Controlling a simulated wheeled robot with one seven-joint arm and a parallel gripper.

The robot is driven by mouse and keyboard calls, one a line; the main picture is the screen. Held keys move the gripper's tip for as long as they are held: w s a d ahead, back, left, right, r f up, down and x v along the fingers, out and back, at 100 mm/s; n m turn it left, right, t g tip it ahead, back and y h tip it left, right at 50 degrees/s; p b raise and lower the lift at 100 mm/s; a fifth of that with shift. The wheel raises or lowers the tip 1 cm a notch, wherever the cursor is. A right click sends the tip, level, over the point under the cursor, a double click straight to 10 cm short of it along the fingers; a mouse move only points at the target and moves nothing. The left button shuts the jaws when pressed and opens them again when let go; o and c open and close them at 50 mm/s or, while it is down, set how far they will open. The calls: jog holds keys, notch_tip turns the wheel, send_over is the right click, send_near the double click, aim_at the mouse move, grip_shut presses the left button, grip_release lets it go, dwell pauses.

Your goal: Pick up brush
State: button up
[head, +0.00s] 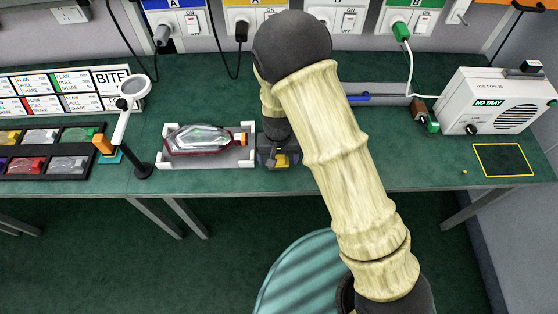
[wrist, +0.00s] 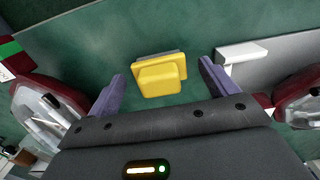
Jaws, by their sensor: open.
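A small yellow block-shaped thing (wrist: 160,76) with a darker strip along its far edge lies on the green bench; it looks like the brush, though I make out no bristles. It also shows as a small yellow patch in the head view (head: 282,160). My gripper (wrist: 162,68) is open and empty, with its purple fingers on either side of the yellow thing and apart from it. In the head view my gripper (head: 271,156) is low over the bench, just right of the lamp holder, and partly hidden by my arm.
A clear and red lamp (head: 200,139) lies in a grey holder (head: 250,157) with white corners, close left of my gripper. A magnifier stand (head: 141,170) is farther left. A blue-handled thing (head: 372,97) and a white box (head: 497,101) are right.

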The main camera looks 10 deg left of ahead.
jog(key=shift+w, duration=0.1)
jog(key=c, duration=1.1)
jog(key=shift+c, duration=0.3)
jog(key=shift+s, duration=0.2)
notch_tip(320, 180, up, 10)
jog(key=shift+w+r, duration=0.1)
jog(key=shift+o, duration=1.4)
jog(key=shift+c, duration=0.5)
